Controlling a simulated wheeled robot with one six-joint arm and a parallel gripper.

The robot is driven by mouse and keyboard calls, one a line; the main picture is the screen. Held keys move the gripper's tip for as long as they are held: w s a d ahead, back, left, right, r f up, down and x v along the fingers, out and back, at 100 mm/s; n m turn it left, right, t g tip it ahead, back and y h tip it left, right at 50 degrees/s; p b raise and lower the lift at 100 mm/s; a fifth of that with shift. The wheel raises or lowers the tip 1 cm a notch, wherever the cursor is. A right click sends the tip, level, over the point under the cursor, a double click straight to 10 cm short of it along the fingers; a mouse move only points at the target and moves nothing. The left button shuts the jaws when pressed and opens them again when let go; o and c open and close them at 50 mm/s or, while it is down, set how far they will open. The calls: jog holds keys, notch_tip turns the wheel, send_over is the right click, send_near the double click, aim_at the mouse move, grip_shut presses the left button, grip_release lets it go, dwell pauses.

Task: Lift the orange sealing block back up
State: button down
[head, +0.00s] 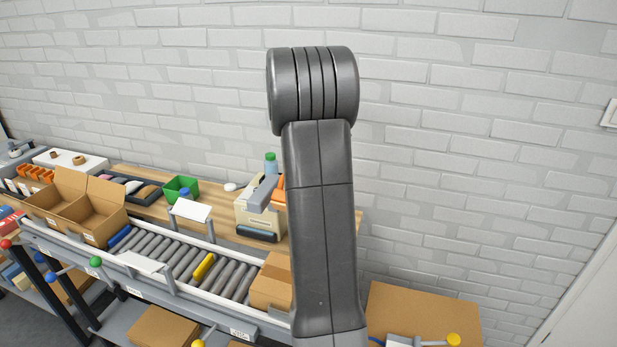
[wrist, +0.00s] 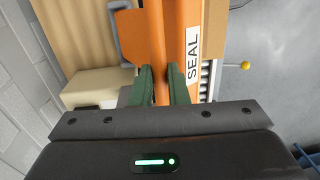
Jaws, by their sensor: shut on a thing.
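The orange sealing block (wrist: 183,30), marked "SEAL", fills the upper middle of the wrist view. My gripper (wrist: 162,80) has its two green fingers closed on a narrow upright orange part of the block. In the head view a bit of orange, likely the block (head: 281,184), shows beside my arm, above a beige machine (head: 246,217) with a grey arm-like part (head: 263,193). My arm hides the gripper and most of the block there. I cannot tell how far the block is from what lies under it.
A roller conveyor (head: 180,262) runs in front of the wooden bench, with a cardboard box (head: 271,284) at its right end and an open box (head: 75,205) at its left. A green bin (head: 180,189) and a bottle (head: 271,164) stand on the bench. A brick wall is behind.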

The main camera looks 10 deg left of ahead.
jog(key=shift+w+d+r, duration=0.15)
jog(key=shift+w+r, duration=0.1)
jog(key=shift+w, duration=0.25)
jog(key=c, duration=1.6)
grip_release()
jog(key=shift+w+f, duration=0.1)
jog(key=shift+w, duration=0.15)
jog(key=shift+o, duration=1)
jog(key=shift+w+d+f, duration=0.1)
jog(key=shift+w+f, duration=0.05)
jog(key=shift+w, duration=0.15)
jog(key=shift+s, duration=0.15)
notch_tip(320, 180, up, 14)
jog(key=b, duration=0.1)
jog(key=shift+w, duration=0.3)
jog(key=shift+f, duration=0.1)
